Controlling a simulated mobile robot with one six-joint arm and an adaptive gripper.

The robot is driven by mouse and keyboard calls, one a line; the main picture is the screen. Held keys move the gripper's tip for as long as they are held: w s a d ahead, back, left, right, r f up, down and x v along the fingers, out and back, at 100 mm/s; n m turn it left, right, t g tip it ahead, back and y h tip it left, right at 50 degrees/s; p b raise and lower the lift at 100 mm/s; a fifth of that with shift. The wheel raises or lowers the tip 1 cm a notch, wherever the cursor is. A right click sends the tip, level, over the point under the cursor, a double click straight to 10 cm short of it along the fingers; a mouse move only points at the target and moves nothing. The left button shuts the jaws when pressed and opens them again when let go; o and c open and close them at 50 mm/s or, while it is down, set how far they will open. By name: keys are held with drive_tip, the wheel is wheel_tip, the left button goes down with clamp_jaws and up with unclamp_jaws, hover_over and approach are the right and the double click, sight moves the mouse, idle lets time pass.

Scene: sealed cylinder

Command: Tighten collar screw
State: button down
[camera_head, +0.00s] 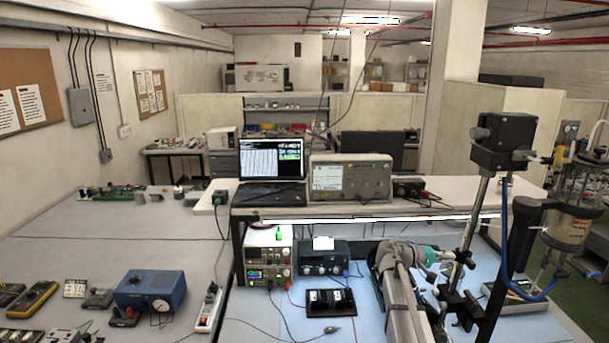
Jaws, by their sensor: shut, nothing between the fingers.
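A clear cylinder (569,225) with metal end fittings stands at the right edge, held upright in a frame with rods. A collar screw cannot be made out on it at this size. A grey arm (403,300) with a teal end piece, which looks like mine, rises from the bottom right of centre, left of the cylinder and apart from it. I cannot pick out my gripper's fingers; the end of the arm lies among dark clamps and a metal rod.
A metal pole (470,225) carrying a black box (503,142) and a thick black upright (519,240) with a blue hose stand between arm and cylinder. A shelf (420,206) holds a laptop (271,159) and an oscilloscope (350,178). A blue box (150,291) and meters lie on the left bench.

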drive_tip(key=shift+s+a+r+p, duration=0.1)
drive_tip(key=shift+a+r+p, duration=0.05)
drive_tip(key=shift+a, duration=1.35)
drive_tip(key=shift+a+r+p, duration=0.15)
drive_tip(key=shift+a, duration=1.3)
drive_tip(key=shift+d, duration=0.1)
